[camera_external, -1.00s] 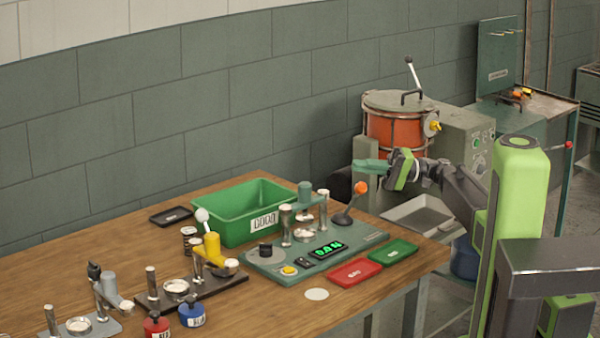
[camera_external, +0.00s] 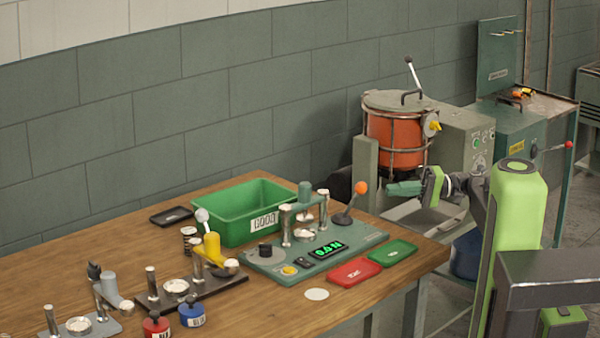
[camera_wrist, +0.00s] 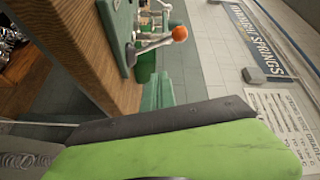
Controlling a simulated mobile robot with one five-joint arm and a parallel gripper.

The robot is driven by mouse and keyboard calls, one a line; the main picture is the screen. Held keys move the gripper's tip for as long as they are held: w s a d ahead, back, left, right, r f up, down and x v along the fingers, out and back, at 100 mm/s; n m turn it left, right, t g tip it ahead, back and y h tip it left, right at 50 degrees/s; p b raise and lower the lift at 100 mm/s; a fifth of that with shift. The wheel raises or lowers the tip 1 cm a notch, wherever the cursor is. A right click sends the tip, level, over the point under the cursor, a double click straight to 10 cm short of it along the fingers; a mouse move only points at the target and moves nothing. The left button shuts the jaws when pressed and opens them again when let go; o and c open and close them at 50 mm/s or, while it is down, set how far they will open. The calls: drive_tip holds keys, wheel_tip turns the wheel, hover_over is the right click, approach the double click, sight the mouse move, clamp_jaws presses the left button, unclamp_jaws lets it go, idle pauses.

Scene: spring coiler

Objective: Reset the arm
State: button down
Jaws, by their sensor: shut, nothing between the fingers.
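My gripper (camera_external: 392,188) is at the right of the table in the external view, in front of the orange drum machine. Its teal fingers point left and are shut and empty, touching nothing that I can see. The fingers also show in the wrist view (camera_wrist: 158,92), beyond the green wrist housing. My arm is folded in close to its green column, with the forearm partly hidden behind the column.
The wooden table (camera_external: 130,228) holds a green GOOD bin (camera_external: 240,228) and a green tester (camera_external: 330,252). The tester's orange-knobbed lever (camera_external: 360,188) is left of my gripper, and the knob shows in the wrist view (camera_wrist: 180,33). The orange drum (camera_external: 390,140) stands behind.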

drive_tip(key=s+d+f+m+t+h, duration=0.2)
drive_tip(key=s+d+f+h, duration=0.35)
drive_tip(key=d+f, duration=0.35)
drive_tip(key=s+d+f+m+t+h, duration=0.2)
drive_tip(key=s+d+f+h, duration=0.35)
drive_tip(key=f, duration=0.65)
drive_tip(key=s+d+m+h+p, duration=0.1)
drive_tip(key=s+d+h+p, duration=0.15)
drive_tip(key=d, duration=0.45)
drive_tip(key=s+d+m+h+p, duration=0.1)
drive_tip(key=s+d+h, duration=0.1)
drive_tip(key=d+h, duration=0.35)
wheel_tip(320, 180, up, 12)
drive_tip(key=y+p, duration=0.1)
drive_tip(key=p, duration=1.2)
drive_tip(key=shift+d, duration=0.4)
drive_tip(key=shift+w, duration=0.1)
